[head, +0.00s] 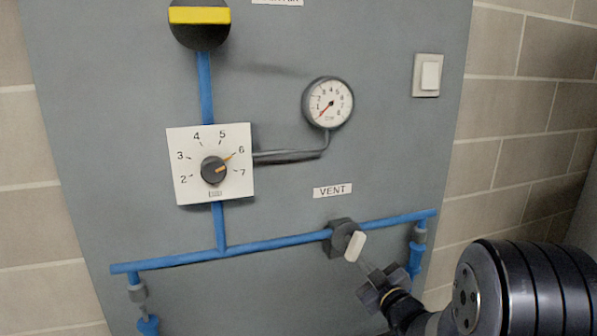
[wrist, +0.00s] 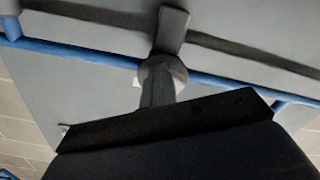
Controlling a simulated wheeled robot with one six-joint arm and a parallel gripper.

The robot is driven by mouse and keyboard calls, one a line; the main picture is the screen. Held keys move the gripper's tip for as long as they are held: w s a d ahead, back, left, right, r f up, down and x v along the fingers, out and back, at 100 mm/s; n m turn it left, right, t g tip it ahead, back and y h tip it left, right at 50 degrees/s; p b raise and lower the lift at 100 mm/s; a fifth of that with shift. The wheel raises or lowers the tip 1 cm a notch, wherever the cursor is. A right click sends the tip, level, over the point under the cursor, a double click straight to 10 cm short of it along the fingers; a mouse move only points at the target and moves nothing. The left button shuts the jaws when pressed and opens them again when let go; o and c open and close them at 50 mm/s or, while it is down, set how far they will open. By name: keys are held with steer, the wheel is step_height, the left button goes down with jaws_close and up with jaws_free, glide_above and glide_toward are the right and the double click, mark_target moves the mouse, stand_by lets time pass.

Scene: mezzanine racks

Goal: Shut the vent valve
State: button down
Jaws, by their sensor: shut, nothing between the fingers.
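The vent valve (head: 338,241) is a dark body on the blue horizontal pipe, below the VENT label (head: 332,190). Its pale handle (head: 355,246) stands steeply, roughly crosswise to the pipe in the head view. My gripper (head: 368,269) is shut and empty, with its tips just below and right of the handle. I cannot tell whether they touch it. In the wrist view my gripper (wrist: 158,92) points up toward the pipe, and a dark block (wrist: 172,30) shows beyond it. The valve is partly hidden there.
The grey panel (head: 290,160) carries a dial (head: 187,180) with its pointer near 6, a round gauge (head: 328,103), a yellow-barred black knob (head: 199,16) and a white switch (head: 430,76). The blue pipe (head: 270,244) ends in downward fittings. Brick wall (head: 530,100) flanks the panel.

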steer(key=shift+s+a+f+b, duration=0.1)
steer(key=shift+s+a+b, duration=0.05)
steer(key=shift+a+b, duration=0.4)
steer(key=shift+d+f, duration=0.1)
stand_by(0.5)
steer(key=b+v, duration=0.2)
steer(key=v, duration=0.4)
steer(key=shift+f, duration=0.3)
steer(key=d+r+n+p, duration=0.1)
steer(key=d+r+n, duration=0.3)
steer(key=d+n, duration=0.15)
steer(key=x, duration=0.7)
steer(key=shift+w+a, duration=0.25)
steer(key=shift+a, duration=0.1)
